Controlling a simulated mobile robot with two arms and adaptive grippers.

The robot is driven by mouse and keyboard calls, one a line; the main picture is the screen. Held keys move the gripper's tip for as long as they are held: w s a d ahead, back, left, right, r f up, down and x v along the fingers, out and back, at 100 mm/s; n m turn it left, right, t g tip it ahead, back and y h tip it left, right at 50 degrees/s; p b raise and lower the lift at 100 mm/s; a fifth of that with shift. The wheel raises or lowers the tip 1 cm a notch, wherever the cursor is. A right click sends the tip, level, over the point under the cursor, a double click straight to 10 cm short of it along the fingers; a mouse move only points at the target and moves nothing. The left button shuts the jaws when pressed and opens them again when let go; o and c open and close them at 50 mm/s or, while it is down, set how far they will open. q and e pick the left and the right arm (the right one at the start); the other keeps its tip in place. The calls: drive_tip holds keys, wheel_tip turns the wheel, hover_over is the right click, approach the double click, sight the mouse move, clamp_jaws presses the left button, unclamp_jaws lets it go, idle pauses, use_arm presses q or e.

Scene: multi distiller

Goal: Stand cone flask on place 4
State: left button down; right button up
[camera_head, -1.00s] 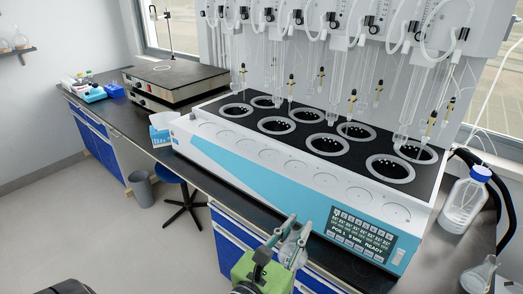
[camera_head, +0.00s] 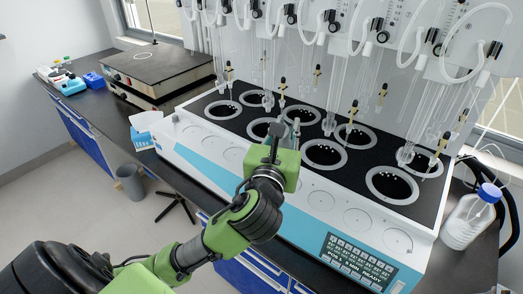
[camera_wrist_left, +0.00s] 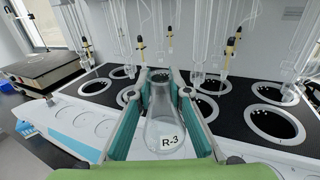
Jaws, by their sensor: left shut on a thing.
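My left gripper (camera_head: 286,130) is over the front part of the distiller (camera_head: 318,203), near the middle of its front row of wells. In the left wrist view, its two fingers (camera_wrist_left: 163,85) are shut on a clear cone flask (camera_wrist_left: 163,112) labelled R-3. The flask stands roughly upright between the fingers, with its neck toward the wells. In the head view the flask is mostly hidden behind my gripper. The distiller's black top has two rows of ringed round wells, including a front-row well (camera_head: 323,154) right of my gripper. I see no readable place numbers. My right gripper is not in view.
Glass tubes with yellow-black fittings (camera_head: 353,112) hang above the wells. A blue-capped bottle (camera_head: 470,217) stands at the right end. A hot plate (camera_head: 160,72) and a white-blue box (camera_head: 147,127) are to the left. A grey bin (camera_head: 130,182) is on the floor.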

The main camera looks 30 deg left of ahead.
use_arm(q)
drive_tip(key=w+a+f, duration=0.2)
drive_tip(key=a+f, duration=0.3)
drive_tip(key=f, duration=0.1)
drive_tip(key=w+a+f, duration=0.3)
drive_tip(key=a+f, duration=0.3)
drive_tip(key=shift+w+f, duration=0.2)
drive_tip(key=shift+w, duration=0.05)
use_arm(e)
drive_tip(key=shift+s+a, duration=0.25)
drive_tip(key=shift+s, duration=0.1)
use_arm(q)
drive_tip(key=c, duration=1.9)
unclamp_jaws()
drive_tip(key=shift+f, duration=0.1)
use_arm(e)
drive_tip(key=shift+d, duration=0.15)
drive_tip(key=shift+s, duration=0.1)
